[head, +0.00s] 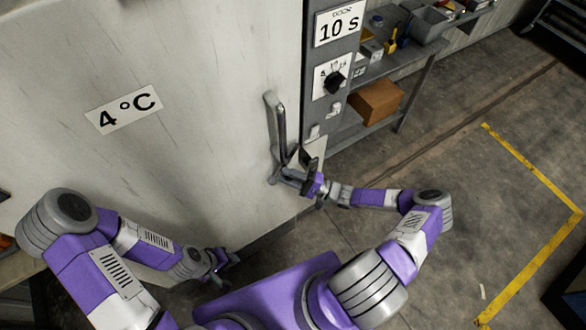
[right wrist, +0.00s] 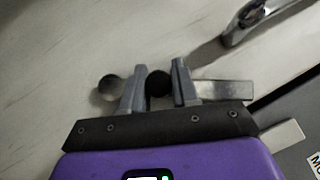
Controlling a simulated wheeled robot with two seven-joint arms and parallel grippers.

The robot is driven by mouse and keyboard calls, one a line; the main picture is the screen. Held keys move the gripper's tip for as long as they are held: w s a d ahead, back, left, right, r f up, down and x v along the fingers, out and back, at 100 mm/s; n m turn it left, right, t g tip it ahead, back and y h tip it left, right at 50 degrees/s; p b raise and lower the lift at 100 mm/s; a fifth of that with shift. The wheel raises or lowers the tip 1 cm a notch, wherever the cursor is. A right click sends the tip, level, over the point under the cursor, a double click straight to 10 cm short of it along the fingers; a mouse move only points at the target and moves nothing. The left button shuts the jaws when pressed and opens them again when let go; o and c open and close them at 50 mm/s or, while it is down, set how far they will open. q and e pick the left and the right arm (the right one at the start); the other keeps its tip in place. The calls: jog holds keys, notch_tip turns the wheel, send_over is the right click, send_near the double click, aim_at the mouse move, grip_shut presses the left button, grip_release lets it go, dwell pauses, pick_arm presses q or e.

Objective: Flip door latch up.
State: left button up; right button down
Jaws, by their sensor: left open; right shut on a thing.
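The pale door (head: 190,130) carries a "4 °C" label and fills the left of the head view. The door latch is a short metal bar at the door's right edge; in the right wrist view its flat end (right wrist: 228,93) points right and a rounded end (right wrist: 108,88) shows at left. My right gripper (head: 305,182) is at the latch, below the door handle. In the right wrist view its fingers (right wrist: 158,88) stand on either side of a dark round part of the latch, partly hiding it. My left gripper (head: 222,263) is open, low by the door, holding nothing visible.
The upright grey door handle (head: 277,122) is just above the right gripper; its lower end shows in the right wrist view (right wrist: 262,18). A control panel with a black dial (head: 334,82) stands right of the door. A shelf holds a cardboard box (head: 377,101). The floor at right is open.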

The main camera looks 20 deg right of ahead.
jog(key=shift+s+a+r+n+g+h+p, duration=0.15)
jog(key=shift+a+n+g+h+p, duration=0.4)
jog(key=shift+p, duration=0.55)
jog(key=shift+a+r+n+g+h+p, duration=0.35)
jog(key=shift+a+n+p, duration=0.2)
jog(key=shift+n+p, duration=0.45)
jog(key=shift+s+a+r+n+g+h+p, duration=0.15)
jog(key=shift+a+n+g+h+p, duration=0.35)
jog(key=shift+p, duration=0.75)
jog(key=shift+a+f, duration=0.1)
jog(key=c, duration=0.9)
grip_release()
jog(key=b+v, duration=0.1)
jog(key=v, duration=0.6)
jog(key=shift+d, duration=0.25)
jog(key=shift+s, duration=0.15)
